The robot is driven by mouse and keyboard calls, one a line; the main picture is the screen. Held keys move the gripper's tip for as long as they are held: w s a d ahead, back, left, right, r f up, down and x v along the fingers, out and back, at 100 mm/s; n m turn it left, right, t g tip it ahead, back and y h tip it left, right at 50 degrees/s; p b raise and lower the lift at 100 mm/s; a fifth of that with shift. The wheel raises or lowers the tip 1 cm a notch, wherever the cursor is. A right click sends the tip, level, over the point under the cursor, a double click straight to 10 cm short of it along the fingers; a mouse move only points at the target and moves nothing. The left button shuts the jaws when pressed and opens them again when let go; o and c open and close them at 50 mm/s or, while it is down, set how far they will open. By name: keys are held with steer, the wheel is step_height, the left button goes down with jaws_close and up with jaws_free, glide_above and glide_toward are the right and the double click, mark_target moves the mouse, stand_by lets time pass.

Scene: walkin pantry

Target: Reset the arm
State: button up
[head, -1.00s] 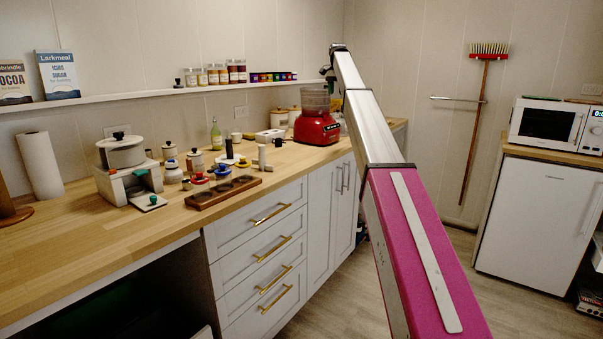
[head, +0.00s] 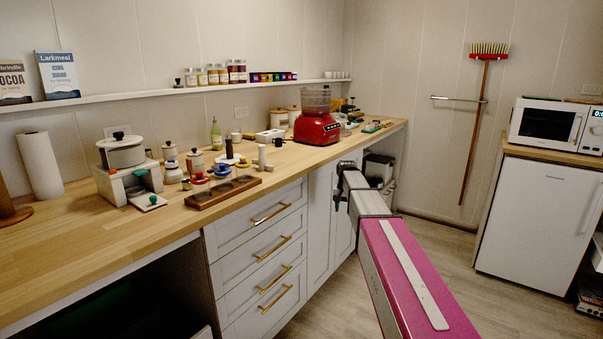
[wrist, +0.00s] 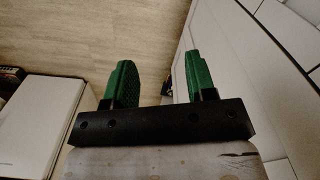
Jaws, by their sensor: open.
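My gripper (wrist: 158,85) shows in the wrist view with its two green fingers spread apart and nothing between them. Wood floor and the pale cabinet fronts lie beyond the fingers. In the head view my arm reaches forward over the floor. Its far end is low, in front of the white cabinet doors (head: 320,215) and below the worktop edge. The fingers are small and partly hidden in the head view.
The wooden worktop (head: 80,235) along the left carries a red blender (head: 317,127), a white pot (head: 122,152) and a wooden tray (head: 222,191). At right stand a white fridge (head: 533,218) and a microwave (head: 548,124). The floor (head: 440,262) between is clear.

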steer(key=s+f+n, duration=0.1)
steer(key=s+f, duration=0.4)
steer(key=s, duration=0.6)
steer(key=s+f+n, duration=0.1)
steer(key=s+f, duration=0.5)
steer(key=s, duration=0.5)
steer(key=s+f+n, duration=0.1)
steer(key=s+f, duration=0.4)
steer(key=s, duration=0.6)
steer(key=shift+d+f, duration=0.35)
steer(key=shift+d, duration=0.05)
